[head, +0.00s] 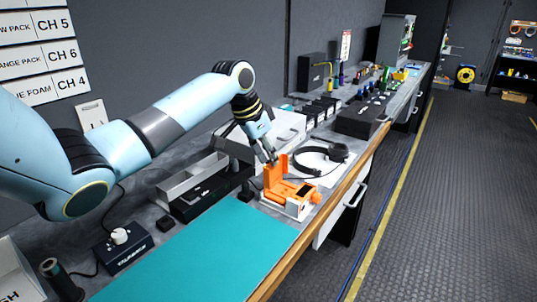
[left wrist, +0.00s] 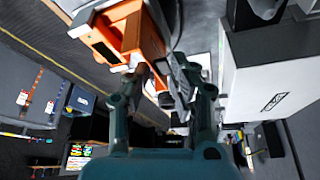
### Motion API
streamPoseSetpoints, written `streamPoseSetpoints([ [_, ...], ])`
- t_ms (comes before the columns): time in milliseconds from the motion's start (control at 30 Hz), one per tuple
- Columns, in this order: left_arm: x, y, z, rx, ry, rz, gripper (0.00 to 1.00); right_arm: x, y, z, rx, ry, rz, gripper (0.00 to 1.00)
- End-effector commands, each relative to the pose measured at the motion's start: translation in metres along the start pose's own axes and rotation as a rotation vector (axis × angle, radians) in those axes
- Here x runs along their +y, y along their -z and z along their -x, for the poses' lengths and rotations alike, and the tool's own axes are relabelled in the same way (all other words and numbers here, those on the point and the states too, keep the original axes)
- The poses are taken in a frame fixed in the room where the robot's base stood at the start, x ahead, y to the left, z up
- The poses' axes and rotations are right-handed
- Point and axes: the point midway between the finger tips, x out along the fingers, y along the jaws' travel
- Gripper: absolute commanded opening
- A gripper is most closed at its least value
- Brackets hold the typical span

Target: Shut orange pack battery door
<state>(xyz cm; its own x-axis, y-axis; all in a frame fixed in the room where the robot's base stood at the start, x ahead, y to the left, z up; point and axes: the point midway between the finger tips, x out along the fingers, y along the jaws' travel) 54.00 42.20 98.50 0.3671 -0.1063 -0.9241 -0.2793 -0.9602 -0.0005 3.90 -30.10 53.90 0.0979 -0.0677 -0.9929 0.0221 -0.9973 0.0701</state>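The orange pack (head: 299,191) stands on a white base at the front edge of the bench. Its door (head: 275,176) is an orange panel standing upright at the pack's left side, so the door is open. In the left wrist view the pack (left wrist: 122,33) shows at the top, just beyond the fingertips. My left gripper (head: 268,157) is beside the top of the door, pointing down. In the left wrist view its two fingers (left wrist: 168,82) are apart, with nothing clearly between them. Whether a finger touches the door I cannot tell. My right gripper is not in view.
A black headset (head: 325,157) lies on a white sheet behind the pack. A teal mat (head: 200,255) lies in front of it. A grey tray (head: 193,178) and a black box (head: 122,247) stand to the left. The floor aisle on the right is clear.

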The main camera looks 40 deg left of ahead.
Motion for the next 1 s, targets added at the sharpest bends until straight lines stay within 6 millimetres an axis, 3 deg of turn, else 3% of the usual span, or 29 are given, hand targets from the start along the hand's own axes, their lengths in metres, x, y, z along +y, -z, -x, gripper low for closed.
streamPoseSetpoints([
  [100,0.0,0.0,0.0,0.0,0.0,0.0,0.0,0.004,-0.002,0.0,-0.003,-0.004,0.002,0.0],
  [1000,0.006,0.003,0.001,-0.021,0.046,-0.02,0.0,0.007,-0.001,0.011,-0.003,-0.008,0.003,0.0],
])
